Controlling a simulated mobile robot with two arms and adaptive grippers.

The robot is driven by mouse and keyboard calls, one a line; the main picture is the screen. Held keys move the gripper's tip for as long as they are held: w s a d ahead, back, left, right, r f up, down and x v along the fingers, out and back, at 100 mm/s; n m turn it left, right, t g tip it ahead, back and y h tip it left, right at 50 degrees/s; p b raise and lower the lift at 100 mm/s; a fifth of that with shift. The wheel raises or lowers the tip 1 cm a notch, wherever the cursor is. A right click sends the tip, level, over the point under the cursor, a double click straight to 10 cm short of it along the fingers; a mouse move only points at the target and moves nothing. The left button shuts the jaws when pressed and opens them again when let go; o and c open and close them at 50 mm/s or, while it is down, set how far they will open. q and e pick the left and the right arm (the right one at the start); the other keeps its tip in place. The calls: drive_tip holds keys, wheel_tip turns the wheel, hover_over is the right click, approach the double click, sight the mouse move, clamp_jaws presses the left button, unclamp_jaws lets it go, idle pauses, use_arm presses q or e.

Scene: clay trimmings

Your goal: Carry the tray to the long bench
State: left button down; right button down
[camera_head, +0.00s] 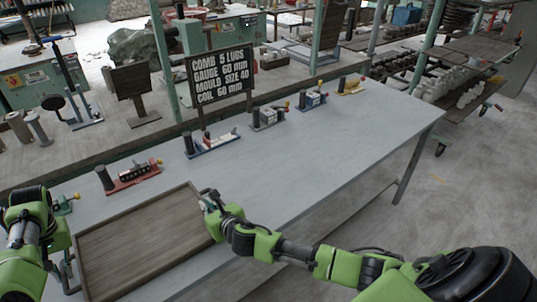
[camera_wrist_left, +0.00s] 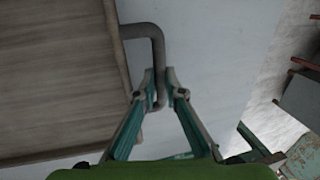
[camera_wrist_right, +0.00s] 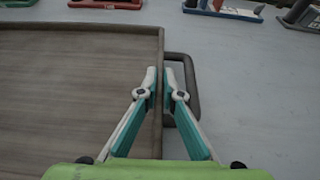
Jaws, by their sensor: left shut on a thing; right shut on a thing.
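The brown rectangular tray (camera_head: 142,243) is at the near left end of a long grey bench (camera_head: 305,140). It is empty where I see it. I cannot tell whether it rests on the bench top or hangs just above. My left gripper (camera_wrist_left: 158,75) is shut on the tray's dark bent handle (camera_wrist_left: 143,31), at the tray's left side in the head view. My right gripper (camera_wrist_right: 162,75) is at the opposite side, shut on the tray by its rim and handle (camera_wrist_right: 192,95). In the head view, my right gripper (camera_head: 210,200) partly covers that side.
A red fixture (camera_head: 133,178), a blue and white one (camera_head: 212,142) and several others line the bench's back. A black sign (camera_head: 220,77) stands behind them, reading COMB 5 LUGS, GAUGE 68 mm, MOULD SIZE 40, COIL 60 mm. The bench's front right is clear.

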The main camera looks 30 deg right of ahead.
use_arm(q)
drive_tip(key=shift+f+b, duration=0.4)
drive_tip(key=shift+f, duration=0.1)
use_arm(e)
drive_tip(key=shift+f, duration=0.45)
use_arm(q)
drive_tip(key=c, duration=2.1)
unclamp_jaws()
drive_tip(key=shift+r, duration=0.15)
use_arm(e)
drive_tip(key=c, duration=2.2)
unclamp_jaws()
drive_tip(key=shift+r, duration=0.1)
use_arm(q)
drive_tip(key=shift+r, duration=0.15)
use_arm(e)
drive_tip(key=shift+s, duration=0.1)
use_arm(q)
drive_tip(key=v, duration=1.1)
drive_tip(key=shift+r, duration=0.35)
use_arm(e)
drive_tip(key=v, duration=1.2)
